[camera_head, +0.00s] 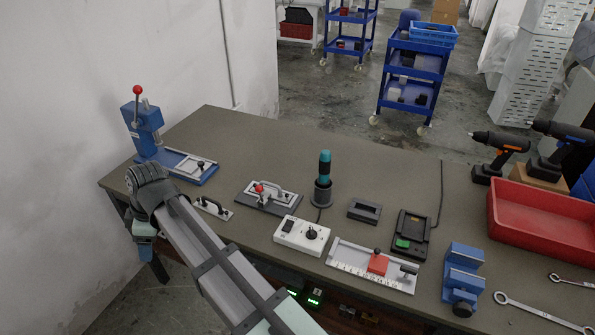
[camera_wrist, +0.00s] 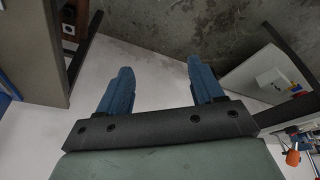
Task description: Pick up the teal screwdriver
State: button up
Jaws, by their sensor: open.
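The teal screwdriver (camera_head: 325,167) stands upright in a dark round holder (camera_head: 322,194) near the middle of the table, with its teal and black handle up. Its lower part is hidden inside the holder. My gripper (camera_head: 158,272) hangs off the table's left edge, well to the left of the screwdriver and apart from it. In the wrist view my gripper (camera_wrist: 160,88) shows two blue fingers spread wide with nothing between them. The screwdriver does not show in the wrist view.
A white control box (camera_head: 302,236) stands in front of the holder. A red-knobbed clamp fixture (camera_head: 268,197) is to its left, and a blue press (camera_head: 145,128) is at the far left. A red bin (camera_head: 545,215) stands right. The table behind the screwdriver is clear.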

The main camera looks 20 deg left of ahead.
notch_tip(320, 180, up, 4)
jog(key=w+m, duration=0.1)
jog(key=w, duration=0.2)
notch_tip(320, 180, up, 10)
jog(key=n+t+h, duration=0.2)
jog(key=n+h, duration=0.1)
jog(key=n, duration=3.2)
send_over(325, 163)
jog(key=w, duration=0.1)
jog(key=shift+w+a+r, duration=0.1)
jog(key=shift+a+r, duration=0.05)
jog(key=shift+a, duration=0.2)
jog(key=shift+w+d, duration=0.1)
jog(key=shift+d, duration=0.05)
jog(key=shift+f, duration=0.5)
notch_tip(325, 163, down, 13)
jog(key=shift+w+r, duration=0.1)
jog(key=shift+w, duration=0.05)
